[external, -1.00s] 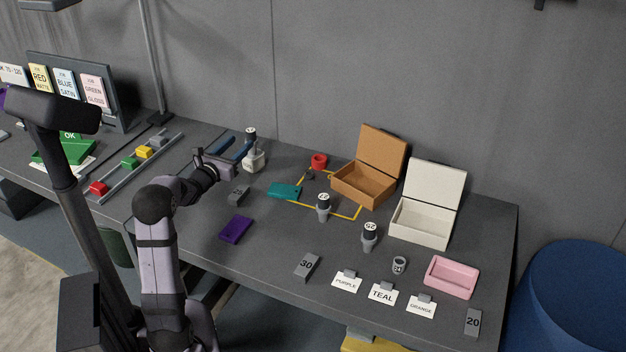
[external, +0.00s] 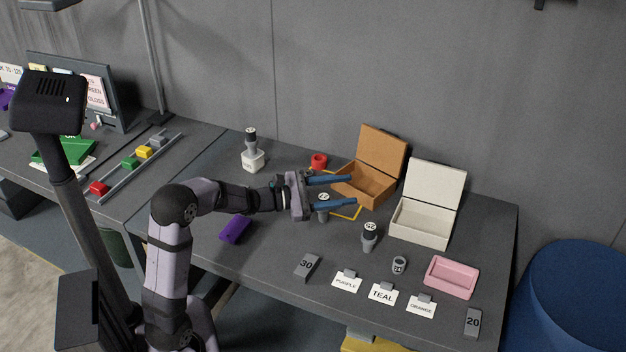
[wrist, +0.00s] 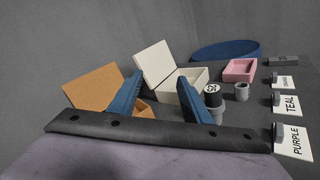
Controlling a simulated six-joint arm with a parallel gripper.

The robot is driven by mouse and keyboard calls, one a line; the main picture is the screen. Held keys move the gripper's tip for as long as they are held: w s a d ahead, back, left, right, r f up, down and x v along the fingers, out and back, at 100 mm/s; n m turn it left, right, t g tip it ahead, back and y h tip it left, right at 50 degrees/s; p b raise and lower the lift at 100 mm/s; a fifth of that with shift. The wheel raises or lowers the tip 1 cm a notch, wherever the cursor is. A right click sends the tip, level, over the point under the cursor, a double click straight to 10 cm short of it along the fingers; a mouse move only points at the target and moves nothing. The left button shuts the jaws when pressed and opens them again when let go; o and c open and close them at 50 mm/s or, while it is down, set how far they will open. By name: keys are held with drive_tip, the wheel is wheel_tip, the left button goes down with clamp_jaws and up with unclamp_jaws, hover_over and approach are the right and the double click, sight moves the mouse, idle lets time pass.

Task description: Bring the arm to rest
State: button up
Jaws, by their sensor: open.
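My gripper (external: 335,191) is above the middle of the table, pointing right. Its two blue fingers are apart with nothing between them. In the external view the fingertips overlap the front of the open orange box (external: 378,190) and part of a dark-topped grey cylinder (external: 323,215). In the wrist view the fingers (wrist: 158,98) frame the orange box (wrist: 95,90) and the open white box (wrist: 160,60). My gripper hides most of the yellow outline and the area where the teal block was seen.
The white box (external: 420,222), a labelled cylinder (external: 369,240) and a pink tray (external: 452,278) stand to the right. Label cards (external: 382,294) line the front. A purple block (external: 235,229) lies below my forearm. A white-based cylinder (external: 252,160) and red ring (external: 319,161) are at the back.

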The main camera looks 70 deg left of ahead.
drive_tip(key=d+f+m+g+h, duration=0.15)
drive_tip(key=d+m+h, duration=0.35)
drive_tip(key=d, duration=0.8)
drive_tip(key=s+d+f+m+g+h, duration=0.1)
drive_tip(key=d+f+m+g, duration=0.1)
drive_tip(key=d, duration=0.2)
drive_tip(key=s+d+f+m+g+h+b, duration=0.1)
drive_tip(key=s+d+f+m+g, duration=0.1)
drive_tip(key=d, duration=0.2)
drive_tip(key=s+d+f+m+g+h+b, duration=0.1)
drive_tip(key=s+d+f+g, duration=0.1)
drive_tip(key=d, duration=0.3)
drive_tip(key=shift+s+d+f+m+g, duration=0.1)
drive_tip(key=shift+s+f+m+g, duration=0.05)
drive_tip(key=shift+f+m+g, duration=0.35)
drive_tip(key=s+d+f+m+g+y, duration=0.2)
drive_tip(key=s+f+m+g, duration=0.25)
drive_tip(key=s+f, duration=0.3)
drive_tip(key=s+d+f+m+g+y, duration=0.25)
drive_tip(key=s+f+m, duration=0.3)
drive_tip(key=s, duration=0.35)
drive_tip(key=s+a+f+m+g+y, duration=0.2)
drive_tip(key=s+a+f+m+y, duration=0.35)
drive_tip(key=s+a+m, duration=0.2)
wheel_tip(320, 180, up, 15)
drive_tip(key=a+p, duration=0.1)
drive_tip(key=p, duration=1.3)
drive_tip(key=shift+w+a+y+p, duration=0.25)
drive_tip(key=shift+w+y+p, duration=0.1)
drive_tip(key=shift+y, duration=0.05)
